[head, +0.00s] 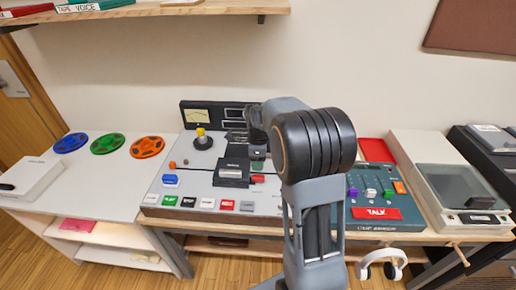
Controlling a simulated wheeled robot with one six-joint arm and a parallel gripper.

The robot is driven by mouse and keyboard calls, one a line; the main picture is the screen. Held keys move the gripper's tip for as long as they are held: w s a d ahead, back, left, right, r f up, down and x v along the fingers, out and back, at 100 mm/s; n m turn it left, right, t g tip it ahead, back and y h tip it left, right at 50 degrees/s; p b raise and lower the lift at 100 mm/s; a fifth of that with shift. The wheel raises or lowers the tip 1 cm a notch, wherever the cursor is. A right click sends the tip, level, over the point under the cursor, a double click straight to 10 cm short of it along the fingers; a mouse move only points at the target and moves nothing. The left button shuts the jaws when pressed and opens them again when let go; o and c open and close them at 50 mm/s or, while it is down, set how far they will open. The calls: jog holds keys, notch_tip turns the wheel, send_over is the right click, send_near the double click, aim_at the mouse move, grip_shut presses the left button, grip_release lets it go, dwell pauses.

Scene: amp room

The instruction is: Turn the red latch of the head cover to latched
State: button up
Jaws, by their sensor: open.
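The head cover (230,172) is a black box on the grey tape machine (200,190), near the middle of its top. The red latch (257,178) is a small red piece at the right side of the cover, low down. Its exact angle is too small to tell. My gripper (238,135) is open above and behind the cover, to the left of my arm's thick black joint. It looks apart from the latch, and its fingertips are small and partly lost against the dark meter panel. My arm hides the right part of the machine.
A row of coloured keys (205,204) lines the machine's front. A teal mixer (375,200) with a red TALK key is at right. Three coloured reels (107,143) lie on the left table. White headphones (382,264) hang below.

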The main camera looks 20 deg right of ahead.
jog(key=shift+r, duration=2.95)
jog(key=s+a+r+n+t+p, duration=0.1)
jog(key=s+a+n, duration=0.3)
jog(key=s+n, duration=0.5)
jog(key=s+a+r+n+t+p, duration=0.2)
jog(key=s+a+n, duration=0.3)
jog(key=s+n, duration=0.4)
jog(key=n, duration=0.6)
jog(key=shift+s+a+r+t, duration=0.25)
jog(key=shift+s+a+t, duration=0.05)
